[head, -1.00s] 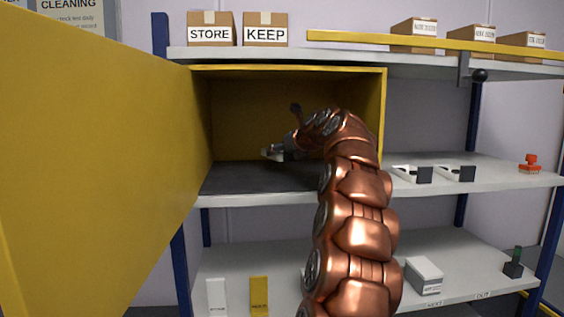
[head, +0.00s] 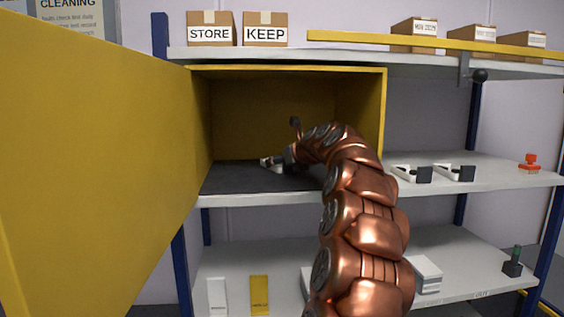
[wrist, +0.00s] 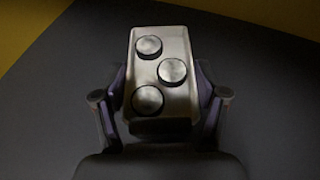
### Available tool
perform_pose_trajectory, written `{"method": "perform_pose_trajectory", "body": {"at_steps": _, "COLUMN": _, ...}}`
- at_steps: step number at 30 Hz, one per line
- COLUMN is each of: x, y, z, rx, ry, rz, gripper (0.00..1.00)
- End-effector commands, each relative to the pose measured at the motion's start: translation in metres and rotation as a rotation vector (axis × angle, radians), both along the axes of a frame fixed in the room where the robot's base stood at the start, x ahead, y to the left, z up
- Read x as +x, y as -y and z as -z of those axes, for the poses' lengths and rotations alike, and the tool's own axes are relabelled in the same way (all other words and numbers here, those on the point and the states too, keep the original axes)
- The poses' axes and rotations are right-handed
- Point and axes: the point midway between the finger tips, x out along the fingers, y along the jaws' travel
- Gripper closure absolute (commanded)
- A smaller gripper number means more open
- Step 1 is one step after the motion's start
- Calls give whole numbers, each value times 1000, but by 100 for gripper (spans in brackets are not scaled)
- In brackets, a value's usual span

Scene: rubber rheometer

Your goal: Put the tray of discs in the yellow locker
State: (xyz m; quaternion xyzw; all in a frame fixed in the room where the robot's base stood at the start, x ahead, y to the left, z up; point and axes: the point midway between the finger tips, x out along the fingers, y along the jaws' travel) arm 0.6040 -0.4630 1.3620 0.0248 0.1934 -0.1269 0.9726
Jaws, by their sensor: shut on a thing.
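The tray of discs (wrist: 178,106) is a pale metal tray with three round grey discs on it. My gripper (wrist: 158,100) is shut on it, one finger on each side, in the wrist view. In the head view the tray (head: 270,163) shows small and pale at the tip of my gripper (head: 282,160), low over the dark floor of the yellow locker (head: 384,115). The locker's door stands wide open at the left. I cannot tell whether the tray touches the floor. My arm hides the right part of the locker's opening.
The yellow door (head: 95,150) fills the left side. Boxes marked STORE (head: 210,31) and KEEP (head: 265,31) stand on the shelf above. Two small dark-and-white holders (head: 412,174) and a red item (head: 530,163) are on the middle shelf at right.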

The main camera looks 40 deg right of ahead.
Motion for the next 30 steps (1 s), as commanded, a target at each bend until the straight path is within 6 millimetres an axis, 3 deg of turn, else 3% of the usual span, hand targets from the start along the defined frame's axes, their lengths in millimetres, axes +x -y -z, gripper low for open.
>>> {"method": "perform_pose_trajectory", "body": {"at_steps": 8, "x": 0, "y": 0, "z": 0, "rx": 0, "ry": 0, "rz": 0, "gripper": 3}}
{"method": "perform_pose_trajectory", "body": {"at_steps": 22, "x": 0, "y": 0, "z": -2, "rx": -1, "ry": 1, "rz": 1, "gripper": 3}}
{"method": "perform_pose_trajectory", "body": {"at_steps": 30, "x": -24, "y": -6, "z": -12, "rx": -2, "ry": 4, "rz": 2, "gripper": 3}}
